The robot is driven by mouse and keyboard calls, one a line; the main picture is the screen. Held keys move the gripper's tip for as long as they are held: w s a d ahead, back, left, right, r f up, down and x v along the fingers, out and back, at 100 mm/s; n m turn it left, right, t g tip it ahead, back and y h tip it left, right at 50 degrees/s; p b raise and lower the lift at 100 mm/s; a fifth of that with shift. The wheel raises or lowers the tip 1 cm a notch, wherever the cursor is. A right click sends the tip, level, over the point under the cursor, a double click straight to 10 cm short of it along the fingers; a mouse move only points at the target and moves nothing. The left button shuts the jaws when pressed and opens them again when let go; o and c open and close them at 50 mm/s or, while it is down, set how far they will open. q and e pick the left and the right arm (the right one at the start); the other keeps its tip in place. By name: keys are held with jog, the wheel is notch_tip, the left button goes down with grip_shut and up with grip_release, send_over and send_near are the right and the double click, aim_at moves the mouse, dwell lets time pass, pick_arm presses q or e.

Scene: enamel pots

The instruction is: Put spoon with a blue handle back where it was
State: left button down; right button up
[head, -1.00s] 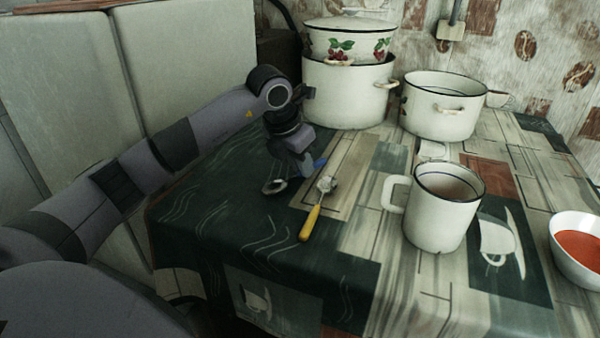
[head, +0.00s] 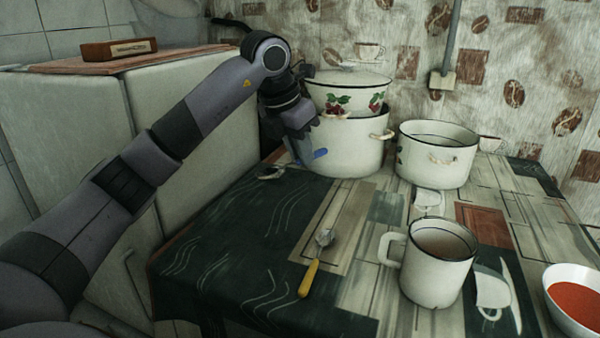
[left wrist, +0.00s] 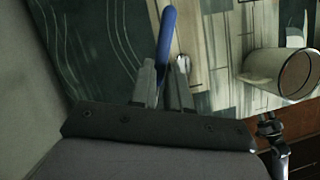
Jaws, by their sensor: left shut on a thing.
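The blue-handled spoon (head: 314,155) is held by my left gripper (head: 301,146) in front of the big white pot at the back left of the table. Its metal bowl points left, over the dark part of the tablecloth and apart from it, as far as I can tell. In the left wrist view the blue handle (left wrist: 166,38) sticks out from between the two fingers of my left gripper (left wrist: 164,76), which are shut on it. The spoon's bowl is hidden there.
A yellow-handled spoon (head: 311,275) lies mid-table. A white mug (head: 436,275) stands right of it, with a bowl of red food (head: 572,299) at the right edge. White pots (head: 350,150) (head: 436,157) stand at the back. The dark cloth at left front is clear.

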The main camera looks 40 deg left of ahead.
aim_at(280, 244)
pick_arm(q)
notch_tip(280, 244, up, 4)
jog(key=shift+p, duration=0.35)
jog(key=shift+r, duration=0.4)
jog(key=shift+s+a+p, duration=0.1)
jog(key=shift+s+p, duration=0.15)
jog(key=shift+p, duration=0.3)
jog(key=s+m+p, duration=0.2)
jog(key=s+p, duration=0.1)
jog(key=s+a+m+h+p, duration=0.1)
jog(key=s+p, duration=0.1)
jog(key=shift+s+r+g, duration=0.1)
jog(key=shift+s+g, duration=0.1)
jog(key=shift+g, duration=0.2)
jog(key=shift+s+m+p, duration=0.7)
jog(key=shift+s+p, duration=0.1)
jog(key=shift+s, duration=0.05)
notch_tip(280, 244, down, 20)
jog(key=b, duration=0.2)
jog(key=shift+b, duration=0.35)
pick_arm(e)
jog(key=r, duration=0.5)
jog(key=shift+s+d+r, duration=0.1)
jog(key=shift+s+d, duration=0.05)
jog(key=shift+s, duration=0.1)
